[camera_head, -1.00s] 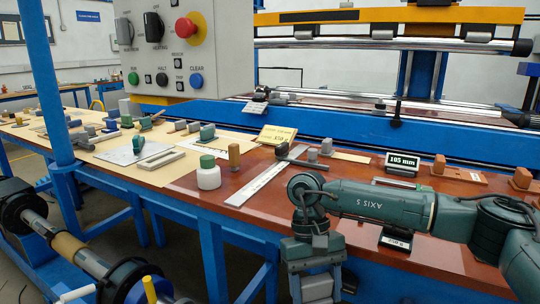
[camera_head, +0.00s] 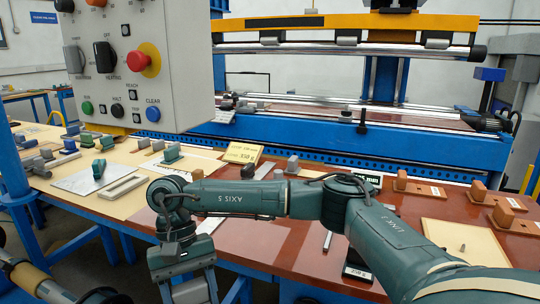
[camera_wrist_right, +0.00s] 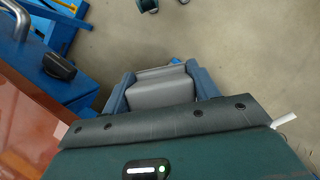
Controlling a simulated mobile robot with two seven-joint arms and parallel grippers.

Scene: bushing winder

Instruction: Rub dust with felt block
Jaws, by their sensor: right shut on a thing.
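My right gripper (camera_head: 188,288) hangs at the front edge of the table, at the bottom of the head view. It is shut on a grey block (camera_wrist_right: 162,88), which looks like the felt block. In the right wrist view the block sits between the two blue-grey fingers, with the floor beyond it. The block also shows at the bottom edge of the head view (camera_head: 190,294). I cannot make out any dust in either view. My left gripper is not in view.
The red-brown table top (camera_head: 285,245) lies under and behind my right arm. A control panel (camera_head: 182,85) hangs at upper left. A blue roller machine (camera_head: 400,155) spans the back.

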